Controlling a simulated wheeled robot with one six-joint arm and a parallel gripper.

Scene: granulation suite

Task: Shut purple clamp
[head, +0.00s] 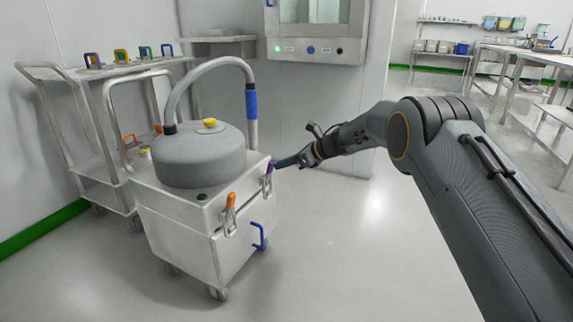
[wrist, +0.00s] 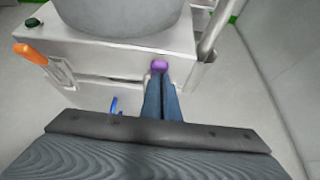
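The purple clamp (head: 269,168) is on the upper right of the front of the wheeled steel machine (head: 180,236). Its purple handle tip (wrist: 159,66) shows just beyond my fingertips in the wrist view. My gripper (head: 280,163) reaches in from the right, its tips at or very near the purple handle. In the wrist view my gripper's two blue-grey fingers (wrist: 158,80) lie side by side, closed together. They hide the clamp's lower part, so I cannot tell whether its latch is engaged or whether the tips touch it.
An orange-handled clamp (head: 231,201) is left of the purple one, with a blue handle (head: 260,238) lower down. A grey drum (head: 200,158) with a bent hose (head: 205,66) sits on top. A steel cart (head: 72,125) stands behind left. The floor to the right is clear.

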